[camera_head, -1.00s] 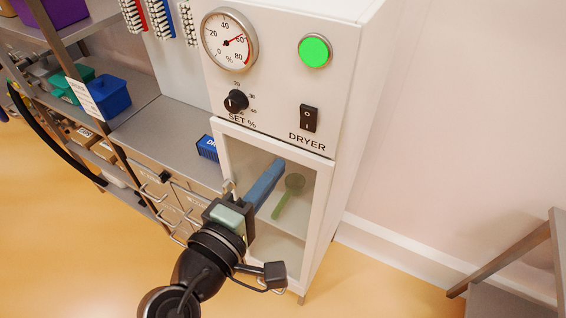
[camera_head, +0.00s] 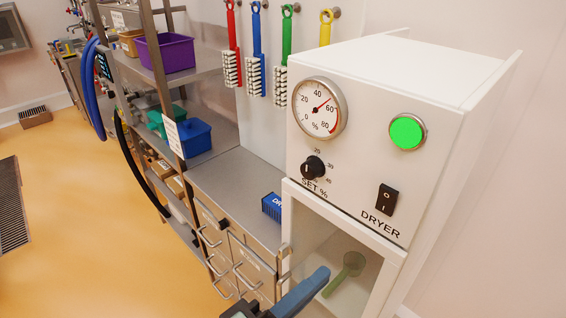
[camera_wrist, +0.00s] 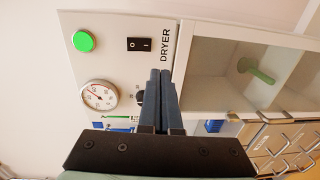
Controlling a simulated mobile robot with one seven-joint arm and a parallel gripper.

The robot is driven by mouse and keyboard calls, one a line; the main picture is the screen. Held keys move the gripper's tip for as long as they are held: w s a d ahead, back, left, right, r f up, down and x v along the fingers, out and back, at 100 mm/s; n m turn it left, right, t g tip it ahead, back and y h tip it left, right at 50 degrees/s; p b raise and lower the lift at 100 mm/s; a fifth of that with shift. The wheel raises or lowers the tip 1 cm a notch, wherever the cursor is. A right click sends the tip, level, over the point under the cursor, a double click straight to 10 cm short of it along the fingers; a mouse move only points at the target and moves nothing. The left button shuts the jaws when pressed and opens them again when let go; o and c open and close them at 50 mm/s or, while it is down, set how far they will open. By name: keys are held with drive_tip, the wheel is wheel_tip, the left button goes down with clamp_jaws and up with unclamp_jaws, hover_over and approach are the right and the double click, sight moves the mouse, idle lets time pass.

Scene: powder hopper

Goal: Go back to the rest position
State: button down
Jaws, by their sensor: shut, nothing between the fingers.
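My gripper (camera_head: 322,274) is at the bottom of the head view, in front of the dryer's lower compartment. In the wrist view its two blue fingers (camera_wrist: 160,74) lie together, shut with nothing between them. The white dryer (camera_head: 455,125) has a round gauge (camera_head: 319,107), a lit green lamp (camera_head: 408,132), a set knob (camera_head: 313,167) and a black switch (camera_head: 387,199). A green scoop (camera_head: 345,273) lies in the compartment, seen through its clear front; it also shows in the wrist view (camera_wrist: 256,71).
A blue box (camera_head: 272,206) stands on the grey counter left of the dryer, above drawers with handles (camera_head: 247,277). Shelves at the left hold a purple bin (camera_head: 165,54) and a blue bin (camera_head: 192,138). Several brushes hang on the wall. The floor (camera_head: 80,200) at the left is open.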

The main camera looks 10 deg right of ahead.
drive_tip(key=w+a+r+m+t+y, duration=0.2)
drive_tip(key=w+r+t+y, duration=0.15)
drive_tip(key=r, duration=0.55)
drive_tip(key=w+a+r+m+t+y, duration=0.25)
drive_tip(key=w+r+t, duration=0.25)
drive_tip(key=r, duration=0.4)
drive_tip(key=s+a+r+m+t+y, duration=0.1)
drive_tip(key=s+r+t+y, duration=0.2)
drive_tip(key=r, duration=0.7)
drive_tip(key=s+a+r+m+t+y, duration=0.1)
drive_tip(key=s+r+t+y, duration=0.3)
drive_tip(key=r, duration=0.6)
drive_tip(key=shift+s+a+r+m+t+y, duration=0.15)
drive_tip(key=shift+s+r+m+t+y, duration=0.2)
drive_tip(key=shift+s+m+t, duration=0.35)
drive_tip(key=shift+s, duration=0.1)
